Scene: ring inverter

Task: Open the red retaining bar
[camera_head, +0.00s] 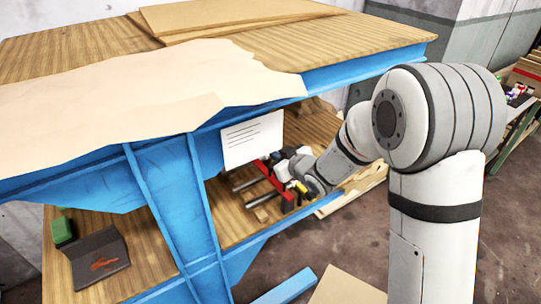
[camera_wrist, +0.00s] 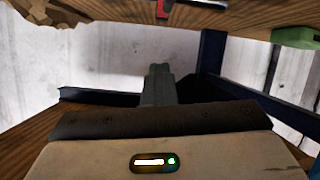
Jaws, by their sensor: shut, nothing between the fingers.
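The red retaining bar (camera_head: 272,179) lies slantwise across two grey metal rods (camera_head: 246,184) on the wooden shelf under the blue bench, in the head view. My gripper (camera_head: 284,172) reaches in from the right and is at the bar's right side. Whether it touches the bar cannot be told, as the wrist and fingers are small and partly overlap it. In the wrist view my gripper (camera_wrist: 158,84) shows its grey fingers together, with nothing between them. A small red piece (camera_wrist: 162,9) shows at the top edge there; I cannot tell whether it is the bar.
A white card (camera_head: 253,141) hangs above the bar from the blue frame. Blue bench legs (camera_head: 206,190) stand to the left. A dark box with a red mark (camera_head: 101,262) and a green block (camera_head: 62,231) sit on the left shelf. A green piece (camera_wrist: 296,38) shows in the wrist view.

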